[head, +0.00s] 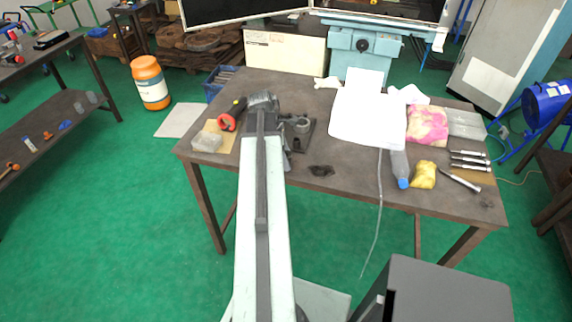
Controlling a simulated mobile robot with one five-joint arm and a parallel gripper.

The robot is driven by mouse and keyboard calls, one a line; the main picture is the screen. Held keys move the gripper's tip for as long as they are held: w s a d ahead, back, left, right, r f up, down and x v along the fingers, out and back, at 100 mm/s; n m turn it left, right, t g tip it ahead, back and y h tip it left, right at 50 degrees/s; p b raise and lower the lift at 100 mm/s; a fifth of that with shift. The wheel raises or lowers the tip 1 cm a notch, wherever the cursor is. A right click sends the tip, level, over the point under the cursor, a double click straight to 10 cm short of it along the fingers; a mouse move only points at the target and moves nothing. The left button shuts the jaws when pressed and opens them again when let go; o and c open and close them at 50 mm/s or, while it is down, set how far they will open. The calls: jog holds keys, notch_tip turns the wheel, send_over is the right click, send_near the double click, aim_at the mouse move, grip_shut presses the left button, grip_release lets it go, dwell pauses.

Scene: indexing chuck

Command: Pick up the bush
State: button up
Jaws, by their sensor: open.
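My pale arm reaches over the table, and my gripper (263,101) is at its far end, above the left part of the tabletop. The gripper is open; its fingertips are small and mostly hidden by the arm. Just right of it, a grey round fixture (299,124), which looks like the chuck, stands on a dark base plate (301,143). I cannot clearly make out a separate bush; the arm hides part of this area.
The brown table (340,185) holds a red-and-black tool (229,121), a grey block (207,142), white cloth (365,120), a bottle (400,168), a yellow cloth (424,175) and several hand tools (468,160). The front middle of the tabletop is mostly clear.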

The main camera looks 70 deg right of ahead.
jog(key=shift+r, duration=0.15)
grip_shut()
notch_tip(320, 180, up, 10)
jog(key=p, duration=0.9)
jog(key=shift+f+p, duration=0.2)
jog(key=shift+p, duration=0.2)
